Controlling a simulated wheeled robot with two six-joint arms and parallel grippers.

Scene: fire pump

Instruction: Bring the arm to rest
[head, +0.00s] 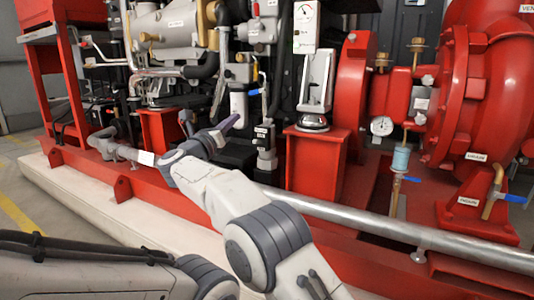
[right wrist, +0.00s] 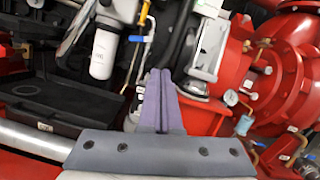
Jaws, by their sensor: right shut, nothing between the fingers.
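My right arm (head: 235,195) reaches up from the bottom of the head view, its grey-white links stretched out over the red base frame. Its gripper (head: 232,122) is small and partly hidden behind the wrist, with a purple finger pointing up and right. In the right wrist view the two purple fingers (right wrist: 160,75) lie together, shut and empty. They point at the pump machinery; I cannot tell the exact gap to it. My left gripper is not in view.
A silver pipe (head: 350,215) runs along the front of the red frame. Red pedestals (head: 315,160), a pressure gauge (head: 381,126) and blue-handled valves (head: 515,199) stand behind it. A large red pump housing (head: 495,75) fills the right. Floor (head: 30,205) is clear at the left.

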